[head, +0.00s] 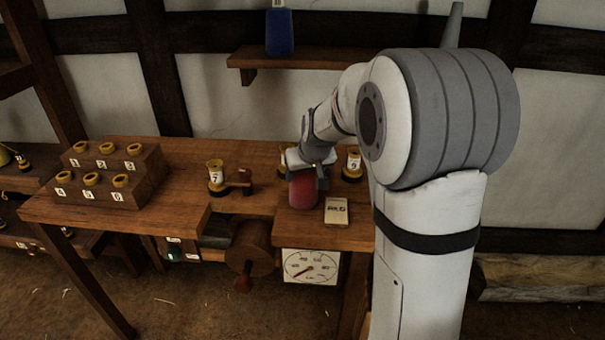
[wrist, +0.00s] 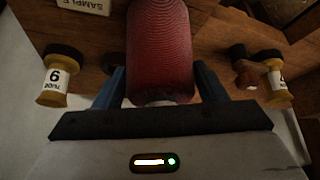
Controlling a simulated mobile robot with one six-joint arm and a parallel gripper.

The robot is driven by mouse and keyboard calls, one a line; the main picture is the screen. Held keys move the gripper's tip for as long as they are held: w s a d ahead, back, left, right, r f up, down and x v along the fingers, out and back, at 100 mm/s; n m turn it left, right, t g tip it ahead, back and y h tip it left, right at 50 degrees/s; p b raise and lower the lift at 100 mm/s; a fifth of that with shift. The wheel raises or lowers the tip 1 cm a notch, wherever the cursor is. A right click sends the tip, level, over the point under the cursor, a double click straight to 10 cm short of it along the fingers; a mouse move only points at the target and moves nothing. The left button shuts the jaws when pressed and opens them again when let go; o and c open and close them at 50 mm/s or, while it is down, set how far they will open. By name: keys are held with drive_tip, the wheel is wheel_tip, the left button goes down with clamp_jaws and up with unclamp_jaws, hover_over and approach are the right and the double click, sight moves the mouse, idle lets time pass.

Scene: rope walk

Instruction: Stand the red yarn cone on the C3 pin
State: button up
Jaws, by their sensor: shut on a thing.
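The red yarn cone (head: 303,191) is at the front right of the wooden bench in the head view, below my gripper (head: 308,172). In the wrist view the ribbed red cone (wrist: 160,45) fills the space between the blue fingers of my gripper (wrist: 160,88). My gripper is shut on it. I cannot tell whether the cone's lower end touches the bench top. I cannot make out any pin marked C3 in either view.
A stepped wooden block (head: 136,189) with several numbered yellow-rimmed tubes stands at the bench's left. Tube 7 (head: 215,174) and tube 9 (head: 353,162) stand on either side of the cone. A sample card (head: 336,211) lies close right. Bench top between block and tube 7 is clear.

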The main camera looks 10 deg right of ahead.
drive_tip(key=o, duration=0.6)
drive_tip(key=shift+f, duration=0.15)
drive_tip(key=o, duration=0.5)
